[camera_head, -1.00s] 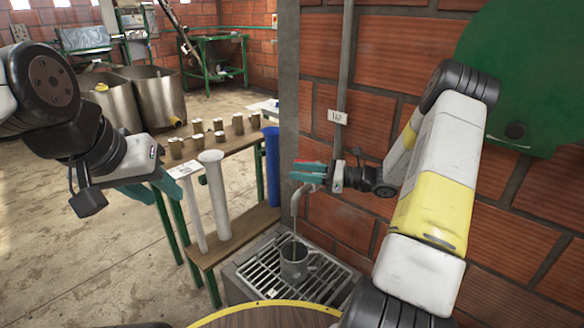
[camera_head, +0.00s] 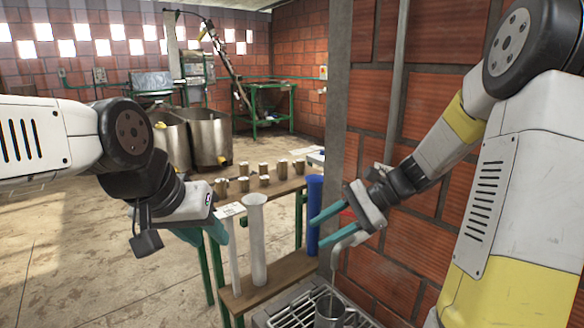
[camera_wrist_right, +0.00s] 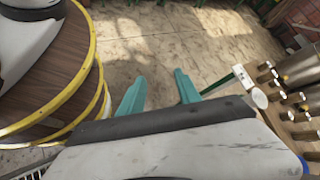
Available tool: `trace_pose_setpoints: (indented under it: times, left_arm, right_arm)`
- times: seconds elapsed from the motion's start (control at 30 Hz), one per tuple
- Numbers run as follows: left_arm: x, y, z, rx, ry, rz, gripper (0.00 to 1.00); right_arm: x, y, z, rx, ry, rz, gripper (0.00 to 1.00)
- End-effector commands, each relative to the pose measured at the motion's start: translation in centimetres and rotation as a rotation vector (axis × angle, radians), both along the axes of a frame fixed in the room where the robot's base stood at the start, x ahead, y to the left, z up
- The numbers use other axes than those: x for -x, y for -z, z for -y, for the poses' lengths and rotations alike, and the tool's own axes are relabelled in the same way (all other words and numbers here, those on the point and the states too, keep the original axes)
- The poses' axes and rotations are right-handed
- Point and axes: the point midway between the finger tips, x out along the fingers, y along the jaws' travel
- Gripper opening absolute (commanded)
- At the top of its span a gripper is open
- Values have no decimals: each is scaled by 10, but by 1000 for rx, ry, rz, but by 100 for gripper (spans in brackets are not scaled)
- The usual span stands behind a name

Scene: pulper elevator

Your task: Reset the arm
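My left gripper (camera_head: 188,226) is at the left in the head view, over the floor beside the bench. Its teal fingers are partly hidden behind its own body, so I cannot tell their gap. My right gripper (camera_head: 318,236) is near the brick wall, above the metal sink. Its two teal fingers point left and stand apart with nothing between them. In the right wrist view its fingers (camera_wrist_right: 158,90) also show apart and empty, with floor visible between them.
A wooden bench (camera_head: 264,285) carries several small metal cups (camera_head: 264,180), white tubes (camera_head: 255,240) and a blue tube (camera_head: 314,210). A brick wall (camera_head: 400,250) and grey pillar (camera_head: 352,95) are close on the right. Open floor lies left.

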Motion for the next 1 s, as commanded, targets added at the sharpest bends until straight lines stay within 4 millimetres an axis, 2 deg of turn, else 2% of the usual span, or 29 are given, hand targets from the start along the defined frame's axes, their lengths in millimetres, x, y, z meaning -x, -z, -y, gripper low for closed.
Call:
trace_pose_setpoints:
  times: [0.03, 0.2, 0.4, 0.5, 0.7, 1.0]
  left_arm:
    - [0, 0, 0, 0, 0, 0, 36]
    - [0, 0, 0, 0, 0, 0, 36]
    - [0, 0, 0, 0, 0, 0, 36]
    - [0, 0, 0, 0, 0, 0, 36]
    - [0, 0, 0, 0, 0, 0, 36]
    - [0, 0, 0, 0, 0, 0, 36]
  right_arm:
    - [17, -10, -2, 80, -60, 73, 40]
    - [64, -30, 6, 343, -257, 318, 40]
    - [107, -54, 28, 630, -462, 629, 40]
    - [122, -65, 40, 751, -543, 772, 40]
    - [137, -80, 56, 907, -637, 961, 40]
    - [140, -83, 60, 945, -661, 1004, 40]
